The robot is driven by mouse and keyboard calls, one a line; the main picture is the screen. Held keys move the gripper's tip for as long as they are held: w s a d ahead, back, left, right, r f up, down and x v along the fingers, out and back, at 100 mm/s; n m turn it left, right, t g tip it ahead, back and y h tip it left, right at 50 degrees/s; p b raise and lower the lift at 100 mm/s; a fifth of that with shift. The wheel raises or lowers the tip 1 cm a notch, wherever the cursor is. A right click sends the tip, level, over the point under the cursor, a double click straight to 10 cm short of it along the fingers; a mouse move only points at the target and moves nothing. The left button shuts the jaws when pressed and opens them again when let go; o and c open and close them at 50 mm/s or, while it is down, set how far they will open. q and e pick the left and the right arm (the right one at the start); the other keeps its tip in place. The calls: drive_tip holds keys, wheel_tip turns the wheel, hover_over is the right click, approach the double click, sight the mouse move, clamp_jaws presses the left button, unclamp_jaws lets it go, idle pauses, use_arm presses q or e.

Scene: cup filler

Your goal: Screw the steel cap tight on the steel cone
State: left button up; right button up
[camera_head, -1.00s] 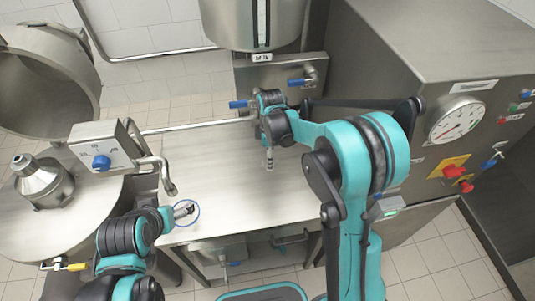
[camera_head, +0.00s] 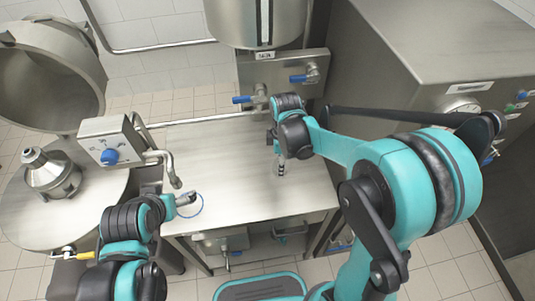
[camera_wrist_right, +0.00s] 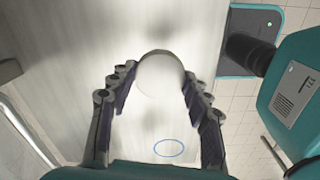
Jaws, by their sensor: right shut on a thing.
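The steel cone (camera_head: 52,176) stands upright at the far left on a round steel surface, with a narrow dark-rimmed top. My right gripper (camera_head: 281,167) points down over the middle of the steel table, well to the right of the cone. In the right wrist view my right gripper (camera_wrist_right: 160,80) has its fingers on both sides of a pale round thing (camera_wrist_right: 160,74), which looks like the steel cap; it is shut on it. My left gripper (camera_head: 187,199) is at the table's front left; its fingers are too small to read.
A thin blue ring (camera_head: 189,206) shows by my left gripper and appears to lie on the steel table (camera_head: 235,180). A tap and control box (camera_head: 112,142) stand between cone and table. A steel tank (camera_head: 255,25) hangs at the back. A large steel machine (camera_head: 420,60) stands right.

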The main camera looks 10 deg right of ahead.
drive_tip(key=shift+d+f+m, duration=0.2)
drive_tip(key=shift+f+m, duration=0.05)
drive_tip(key=shift+m, duration=0.35)
drive_tip(key=shift+d+f+m, duration=0.15)
drive_tip(key=shift+f+m, duration=0.05)
drive_tip(key=shift+m, duration=0.4)
drive_tip(key=d+f+m, duration=0.1)
drive_tip(key=m, duration=0.3)
drive_tip(key=d+f+m, duration=0.1)
drive_tip(key=m, duration=0.3)
drive_tip(key=d+f+m, duration=0.1)
drive_tip(key=f+m, duration=0.1)
drive_tip(key=m, duration=0.3)
drive_tip(key=shift+s+d+f, duration=0.1)
drive_tip(key=shift+s+d, duration=0.1)
drive_tip(key=shift+d, duration=0.05)
